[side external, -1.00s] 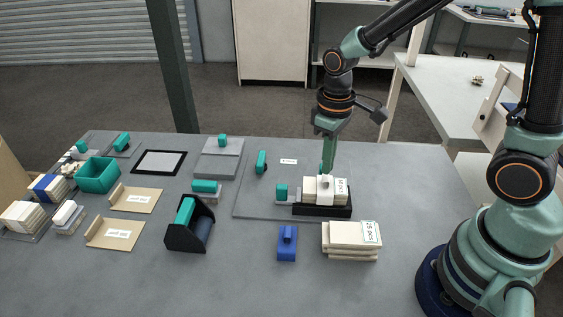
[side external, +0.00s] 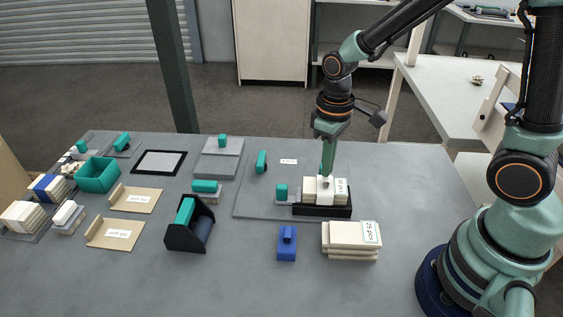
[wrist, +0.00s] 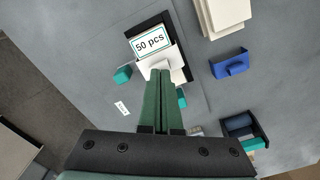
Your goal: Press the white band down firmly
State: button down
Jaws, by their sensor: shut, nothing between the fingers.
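The white band (side external: 325,190) wraps over a stack of cream pieces (side external: 341,188) lying in a black tray (side external: 322,211). In the wrist view the band (wrist: 172,56) crosses the stack beside a label reading "50 pcs" (wrist: 150,41). My gripper (side external: 326,174) is shut, pointing down, with its tips at the top of the band. In the wrist view the green fingers (wrist: 159,74) lie together with nothing between them, their tips over a small pale knob on the band. Whether the tips press or only touch cannot be told.
A blue block with a handle (side external: 287,243) and a labelled stack (side external: 350,240) stand in front of the tray. A teal-handled piece (side external: 282,192) stands close left of it. A black holder (side external: 190,230) is farther left. The grey table is clear at right.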

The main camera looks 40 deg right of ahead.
jog(key=shift+f, duration=0.3)
jog(key=shift+f, duration=0.15)
jog(key=shift+f, duration=0.2)
dwell(0.6)
jog(key=shift+s, duration=0.1)
jog(key=shift+r, duration=2.45)
